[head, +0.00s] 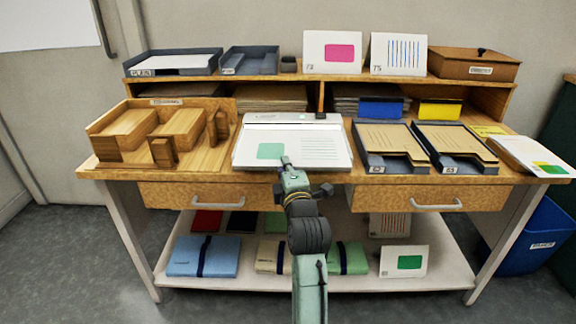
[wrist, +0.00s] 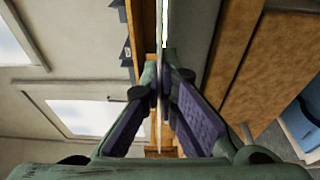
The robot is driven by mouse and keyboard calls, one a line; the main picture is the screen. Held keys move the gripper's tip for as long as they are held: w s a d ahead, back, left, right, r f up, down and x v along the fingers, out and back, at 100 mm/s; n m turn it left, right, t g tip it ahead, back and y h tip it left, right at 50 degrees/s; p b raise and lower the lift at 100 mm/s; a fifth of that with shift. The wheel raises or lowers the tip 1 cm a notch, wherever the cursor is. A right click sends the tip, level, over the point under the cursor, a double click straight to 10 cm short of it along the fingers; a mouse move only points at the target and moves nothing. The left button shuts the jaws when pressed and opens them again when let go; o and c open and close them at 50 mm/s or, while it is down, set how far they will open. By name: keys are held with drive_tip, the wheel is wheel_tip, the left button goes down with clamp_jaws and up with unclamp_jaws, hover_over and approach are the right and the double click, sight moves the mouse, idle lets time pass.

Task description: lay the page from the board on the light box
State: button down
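The page (head: 300,135), white with a green square at left and grey lines at right, is flat over the light box (head: 275,117) in the middle of the table. The light box's far edge shows behind it, with a small green light and a dark part. The page covers most of the box; I cannot tell if it touches all over. My gripper (head: 286,163) is at the page's front edge, left of its middle. In the wrist view my gripper (wrist: 164,80) has its fingers closed together on the page (wrist: 165,25), which shows edge-on as a thin strip.
A wooden organizer (head: 165,130) stands to the left. Two dark trays (head: 385,166) with tan sheets stand to the right. Cards with a pink patch (head: 332,52) and blue lines (head: 398,54) stand on the upper shelf. Drawers with handles (head: 218,203) are below the tabletop.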

drive_tip(key=shift+w, duration=0.1)
drive_tip(key=c, duration=1.7)
unclamp_jaws()
drive_tip(key=v, duration=1.2)
drive_tip(key=shift+a, duration=0.1)
drive_tip(key=shift+c, duration=0.5)
